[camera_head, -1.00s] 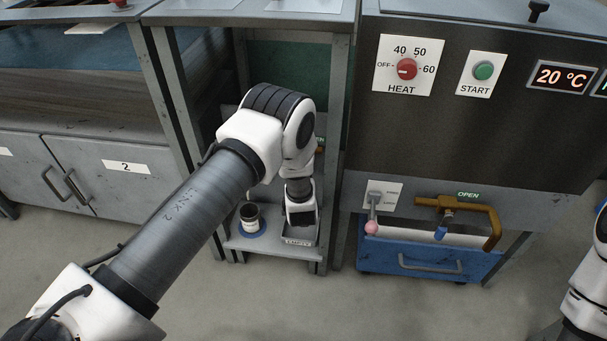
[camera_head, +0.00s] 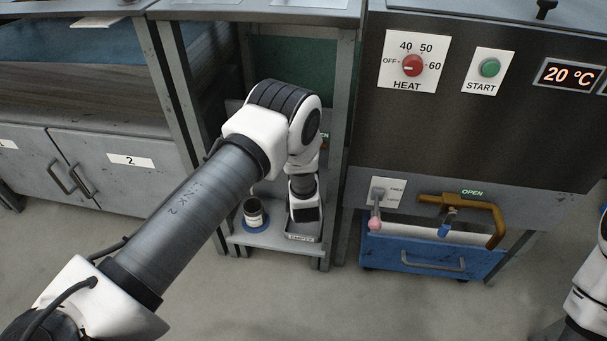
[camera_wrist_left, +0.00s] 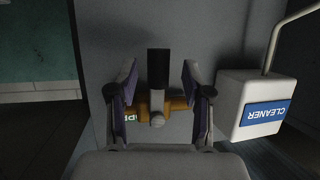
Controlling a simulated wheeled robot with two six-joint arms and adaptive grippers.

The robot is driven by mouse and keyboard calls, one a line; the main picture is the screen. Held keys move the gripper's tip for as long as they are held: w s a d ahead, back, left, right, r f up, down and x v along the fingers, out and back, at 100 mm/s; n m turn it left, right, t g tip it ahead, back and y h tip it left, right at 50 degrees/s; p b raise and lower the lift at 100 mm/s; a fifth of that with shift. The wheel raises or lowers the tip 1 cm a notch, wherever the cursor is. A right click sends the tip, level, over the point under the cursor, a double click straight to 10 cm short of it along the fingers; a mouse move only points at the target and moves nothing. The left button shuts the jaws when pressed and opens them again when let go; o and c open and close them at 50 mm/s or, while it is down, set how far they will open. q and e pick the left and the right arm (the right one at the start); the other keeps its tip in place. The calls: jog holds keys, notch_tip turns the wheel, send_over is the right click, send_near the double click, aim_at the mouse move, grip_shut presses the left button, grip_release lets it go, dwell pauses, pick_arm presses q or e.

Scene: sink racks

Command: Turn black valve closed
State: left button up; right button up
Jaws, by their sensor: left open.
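The black valve handle (camera_wrist_left: 158,68) stands upright on a grey stem and a brass pipe fitting (camera_wrist_left: 178,104) in the left wrist view. My left gripper (camera_wrist_left: 160,78) is open, with one finger on each side of the black handle. Gaps show between the handle and both fingers, so it is not gripped. In the head view my left arm reaches into the narrow bay between the cabinets and hides this valve. My right gripper is out of view; only part of my right arm shows at the right edge.
A white cleaner container (camera_wrist_left: 250,105) stands close right of the fingers in the wrist view.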

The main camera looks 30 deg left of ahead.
pick_arm(q)
jog(key=v, duration=1.2)
